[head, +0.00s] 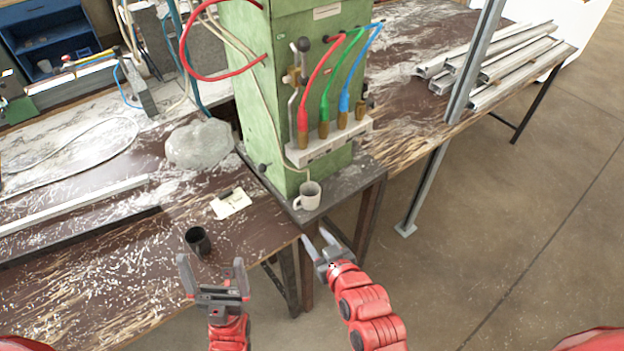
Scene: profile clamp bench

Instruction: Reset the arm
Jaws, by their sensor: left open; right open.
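My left gripper (213,279) points up over the front edge of the worn brown bench. It is open, with nothing between its fingers. A dark cup (198,241) stands on the bench just beyond its fingertips, apart from them as far as I can tell. My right gripper (317,246) is open and empty, in front of the bench's edge near the green machine.
A green machine (264,110) with red, green and blue hoses stands at the centre. Metal profiles (490,62) are stacked right, behind a steel post (466,80). The right floor is clear.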

